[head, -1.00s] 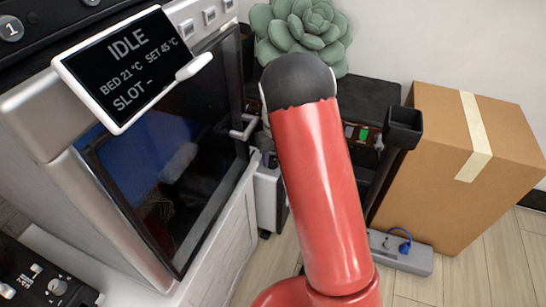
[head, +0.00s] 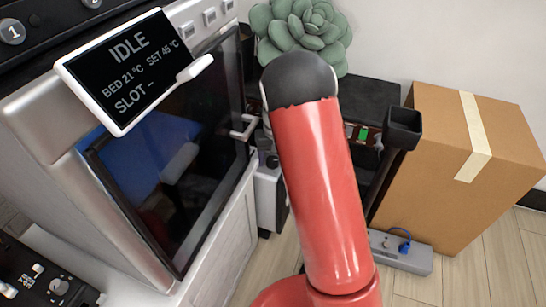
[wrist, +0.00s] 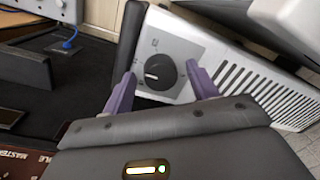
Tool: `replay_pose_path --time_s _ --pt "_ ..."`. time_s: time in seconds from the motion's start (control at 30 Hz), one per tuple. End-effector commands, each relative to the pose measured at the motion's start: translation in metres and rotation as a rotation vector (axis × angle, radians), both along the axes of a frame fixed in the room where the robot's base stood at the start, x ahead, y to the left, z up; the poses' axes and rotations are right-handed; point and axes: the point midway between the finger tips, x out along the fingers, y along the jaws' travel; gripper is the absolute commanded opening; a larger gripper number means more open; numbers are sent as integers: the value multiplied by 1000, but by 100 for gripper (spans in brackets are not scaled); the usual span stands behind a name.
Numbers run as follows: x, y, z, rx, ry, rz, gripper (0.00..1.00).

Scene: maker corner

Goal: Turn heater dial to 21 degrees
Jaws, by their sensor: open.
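The heater dial (wrist: 160,72) is a round black knob with a pale pointer mark on the heater's light panel, in the wrist view. The heater (wrist: 235,80) is a pale box with a slotted grille to the right of the dial. My gripper (wrist: 161,76) is open, with one purple finger on each side of the dial. I cannot tell whether the fingers touch it. The number the pointer marks is too small to read. In the head view the heater (head: 266,200) shows partly beside the machine, and my red arm hides my gripper.
A machine with a display (head: 130,70) and dark glass door stands at left, its handle (head: 242,128) close to my arm. A cardboard box (head: 440,170) stands at right, with a grey power strip (head: 400,252) on the floor. A succulent (head: 300,35) sits behind.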

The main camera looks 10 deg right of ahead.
Motion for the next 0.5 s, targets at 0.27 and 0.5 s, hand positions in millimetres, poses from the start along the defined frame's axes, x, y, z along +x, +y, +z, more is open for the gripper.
replay_pose_path --time_s 0.27,0.5 --pt "1 -1 22 1 -3 0 59" --pt "0 -4 62 1 -2 0 59"
